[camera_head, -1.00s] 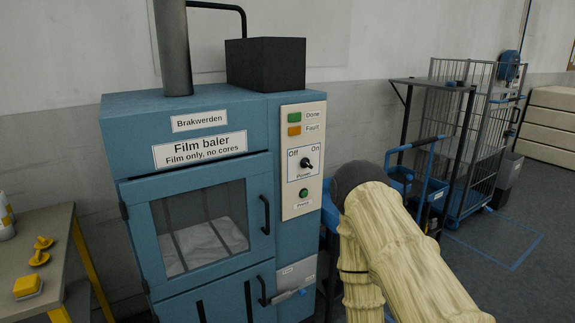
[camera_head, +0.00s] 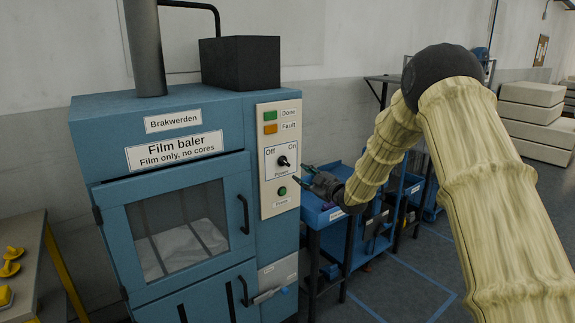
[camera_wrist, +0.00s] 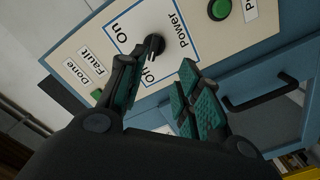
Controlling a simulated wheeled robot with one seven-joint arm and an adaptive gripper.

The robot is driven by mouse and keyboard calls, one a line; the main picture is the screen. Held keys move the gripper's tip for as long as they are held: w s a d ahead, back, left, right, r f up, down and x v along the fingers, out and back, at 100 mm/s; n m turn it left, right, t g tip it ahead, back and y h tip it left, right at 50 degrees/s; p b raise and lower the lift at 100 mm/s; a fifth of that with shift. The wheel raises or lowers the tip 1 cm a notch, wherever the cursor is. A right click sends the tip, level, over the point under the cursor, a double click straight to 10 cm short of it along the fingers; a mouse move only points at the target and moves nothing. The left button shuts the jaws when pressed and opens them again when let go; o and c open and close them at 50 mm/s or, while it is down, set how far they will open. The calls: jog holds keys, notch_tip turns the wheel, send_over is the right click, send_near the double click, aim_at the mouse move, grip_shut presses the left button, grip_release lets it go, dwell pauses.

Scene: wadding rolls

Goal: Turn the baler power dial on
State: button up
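The baler power dial (camera_head: 283,161) is a small black knob on a white plate, with Off printed at its upper left and On at its upper right. It also shows in the wrist view (camera_wrist: 152,46), just beyond my fingertips. I cannot tell for certain which label its pointer faces. My gripper (camera_head: 300,174) is just right of the dial and slightly lower, in front of the panel. In the wrist view my gripper (camera_wrist: 159,67) is open, with a clear gap between the green-padded fingers. The dial lies at the far end of that gap, and no grip on it shows.
The blue film baler (camera_head: 90,135) carries the pale control panel (camera_head: 265,203). A green button (camera_head: 282,191) sits below the dial; green (camera_head: 271,115) and orange (camera_head: 270,129) lamps sit above. A blue cart (camera_head: 345,240) stands beside the baler, below my forearm.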

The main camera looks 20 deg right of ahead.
aim_at(286, 163)
jog(key=x, duration=0.3)
jog(key=p+x, duration=0.1)
jog(key=x, duration=0.3)
jog(key=r+p+x, duration=0.1)
jog(key=x, duration=0.3)
jog(key=shift+w+d+r, duration=0.1)
jog(key=shift+d+r, duration=0.05)
grip_shut()
